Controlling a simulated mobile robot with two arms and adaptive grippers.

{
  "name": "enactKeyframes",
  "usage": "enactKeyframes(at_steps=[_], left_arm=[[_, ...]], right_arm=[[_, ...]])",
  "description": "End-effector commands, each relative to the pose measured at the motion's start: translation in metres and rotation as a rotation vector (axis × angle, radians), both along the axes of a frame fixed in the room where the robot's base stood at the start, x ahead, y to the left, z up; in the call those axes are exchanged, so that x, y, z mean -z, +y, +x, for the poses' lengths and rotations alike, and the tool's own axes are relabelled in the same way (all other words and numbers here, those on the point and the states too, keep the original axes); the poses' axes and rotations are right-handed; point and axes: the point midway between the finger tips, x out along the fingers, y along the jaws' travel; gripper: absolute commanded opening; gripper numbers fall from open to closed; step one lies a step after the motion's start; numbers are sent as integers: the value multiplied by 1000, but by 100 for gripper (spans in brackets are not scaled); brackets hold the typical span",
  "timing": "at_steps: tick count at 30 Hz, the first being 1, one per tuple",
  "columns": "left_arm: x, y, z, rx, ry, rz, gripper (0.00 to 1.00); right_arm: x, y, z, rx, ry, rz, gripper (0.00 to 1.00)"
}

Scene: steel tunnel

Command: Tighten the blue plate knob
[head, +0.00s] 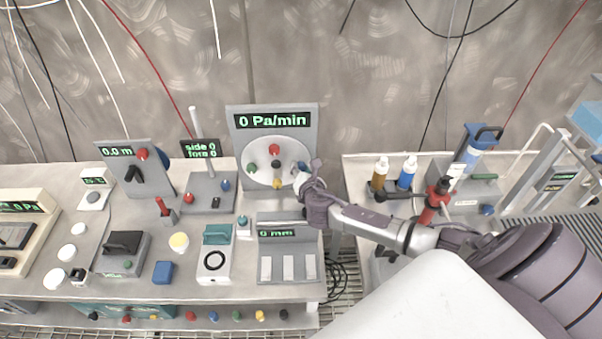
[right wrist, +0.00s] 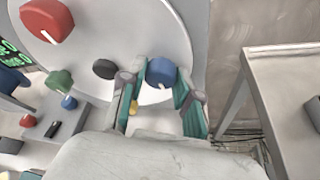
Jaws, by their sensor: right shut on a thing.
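The blue plate knob (right wrist: 161,72) sits at the right side of the round white plate (right wrist: 190,25) in the right wrist view. In the head view the blue knob (head: 303,167) is partly hidden by my right gripper (head: 306,181). In the right wrist view my right gripper (right wrist: 162,92) has one finger on each side of the blue knob and is shut on it. The knob has a white mark on its face. My left gripper is in neither view.
The plate also bears a red knob (head: 274,149), a green knob (head: 252,167), a black knob (head: 276,164) and a yellow knob (head: 277,184). The display above reads 0 Pa/min. Bottles (head: 407,172) stand on the right table, beyond a gap.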

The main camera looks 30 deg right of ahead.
Motion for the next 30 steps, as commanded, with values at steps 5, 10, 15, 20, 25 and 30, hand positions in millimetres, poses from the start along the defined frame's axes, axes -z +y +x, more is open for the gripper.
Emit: enactKeyframes(at_steps=[5, 10, 15, 20, 25, 30], left_arm=[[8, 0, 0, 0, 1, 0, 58], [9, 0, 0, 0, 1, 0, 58], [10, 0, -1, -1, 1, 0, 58], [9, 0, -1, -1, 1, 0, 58], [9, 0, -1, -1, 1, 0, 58], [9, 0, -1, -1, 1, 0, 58]], right_arm=[[2, 0, 0, 0, -33, 54, 0], [1, -1, 0, 1, -48, 78, 0], [0, -1, 0, 1, -52, 86, 0], [0, -1, 0, 1, -52, 86, 0], [0, -1, 0, 1, -51, 85, 42], [0, -1, 0, 1, -51, 84, 58]])
